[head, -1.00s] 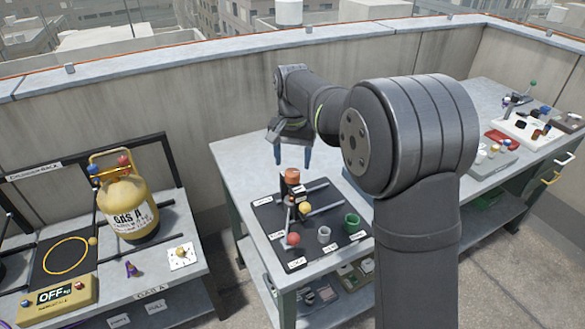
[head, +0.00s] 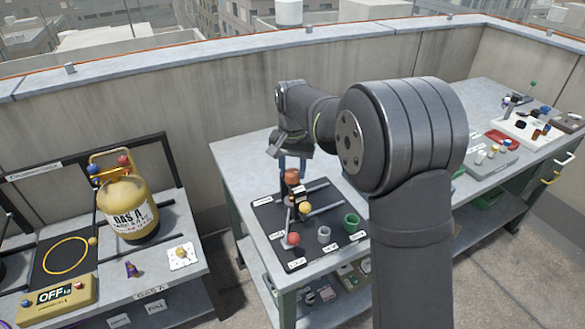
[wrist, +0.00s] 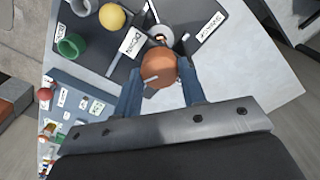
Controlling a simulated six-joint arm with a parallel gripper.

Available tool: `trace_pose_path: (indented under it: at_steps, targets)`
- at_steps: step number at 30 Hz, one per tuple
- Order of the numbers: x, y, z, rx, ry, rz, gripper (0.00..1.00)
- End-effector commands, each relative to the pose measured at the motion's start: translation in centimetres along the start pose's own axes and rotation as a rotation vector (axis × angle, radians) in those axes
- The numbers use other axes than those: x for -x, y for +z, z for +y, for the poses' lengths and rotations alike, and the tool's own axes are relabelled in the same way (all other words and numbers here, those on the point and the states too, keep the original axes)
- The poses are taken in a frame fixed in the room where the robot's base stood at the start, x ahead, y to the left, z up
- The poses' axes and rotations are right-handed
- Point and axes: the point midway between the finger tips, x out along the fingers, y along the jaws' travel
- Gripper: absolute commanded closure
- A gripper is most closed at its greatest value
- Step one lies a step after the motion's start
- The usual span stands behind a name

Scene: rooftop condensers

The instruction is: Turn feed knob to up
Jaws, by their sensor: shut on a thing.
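An orange-brown knob (head: 292,175) stands upright on the dark panel (head: 265,217) on the bench. It also shows in the wrist view (wrist: 159,66), with a pale pointer mark on its top directed toward the lower left. My gripper (head: 292,164) points down over it, with one blue finger on each side. In the wrist view, my gripper (wrist: 159,78) is shut on the orange-brown knob. White labels lie around the knob; one seems to read DOWN (wrist: 131,41), but the others are too small or tilted to read surely.
A yellow ball (head: 305,208), a red ball (head: 293,239), a grey cup (head: 324,234) and a green cup (head: 352,222) stand near the knob. The bench behind the panel is clear. A yellow gas cylinder (head: 130,208) stands on the left table.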

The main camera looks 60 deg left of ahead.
Motion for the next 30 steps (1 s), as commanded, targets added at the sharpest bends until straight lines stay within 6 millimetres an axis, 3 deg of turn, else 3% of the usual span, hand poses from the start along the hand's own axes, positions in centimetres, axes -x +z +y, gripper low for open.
trace_pose_path:
  at_steps: [11, 30]
  targets:
    - [0.00, -0.01, -0.01, 0.143, -0.001, -0.001, 0.85]
    - [-0.02, 0.04, -0.12, 0.722, -0.001, -0.001, 0.85]
